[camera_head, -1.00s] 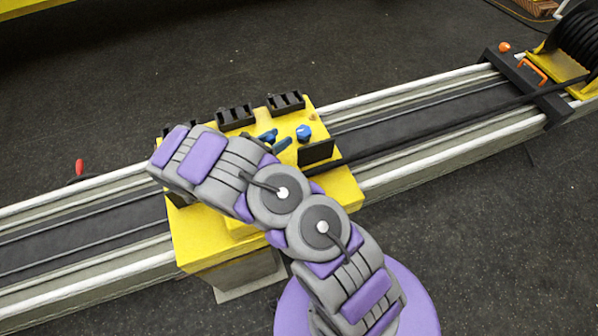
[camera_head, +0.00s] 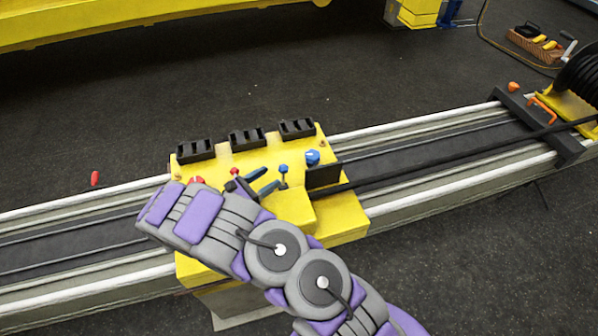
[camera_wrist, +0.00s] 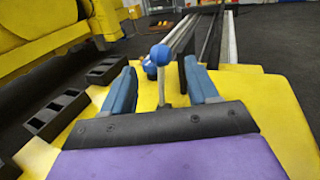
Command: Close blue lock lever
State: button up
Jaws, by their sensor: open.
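A blue-topped lever (camera_head: 283,170) stands on the yellow control box (camera_head: 345,212). In the wrist view its blue ball (camera_wrist: 160,55) and grey stem show upright between my fingers. My gripper (camera_head: 268,180) is open, with blue-grey fingers at the lever's left in the head view. In the wrist view my gripper (camera_wrist: 160,85) has one finger on each side of the stem, with gaps and no clear contact. A larger blue knob (camera_head: 312,157) sits just right of the lever. It shows partly behind the ball in the wrist view (camera_wrist: 149,69).
Several black slotted blocks (camera_head: 247,138) line the box's back edge. A red-topped lever (camera_head: 235,172) and a red knob (camera_head: 197,181) are left of my fingers. A black plate (camera_head: 324,175) stands at the right. The long rail (camera_head: 430,140) runs under the box.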

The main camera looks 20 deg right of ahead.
jog(key=v, duration=0.8)
jog(key=shift+s+a, duration=0.1)
jog(key=shift+a, duration=0.25)
jog(key=s+d+r+m+g+y+b, duration=0.1)
jog(key=d+r+m+g, duration=0.3)
jog(key=d, duration=0.4)
jog(key=s+d+r+m+g+b, duration=0.1)
jog(key=s+d+r+m+g, duration=0.2)
jog(key=d+r, duration=0.3)
jog(key=d+m+g, duration=0.1)
jog(key=d, duration=0.1)
jog(key=shift+s+d+m+y+b, duration=0.25)
jog(key=shift+d+m+y+b, duration=0.05)
jog(key=shift+m+y+b, duration=0.1)
jog(key=shift+a, duration=0.1)
jog(key=shift+a, duration=0.2)
jog(key=shift+d, duration=0.1)
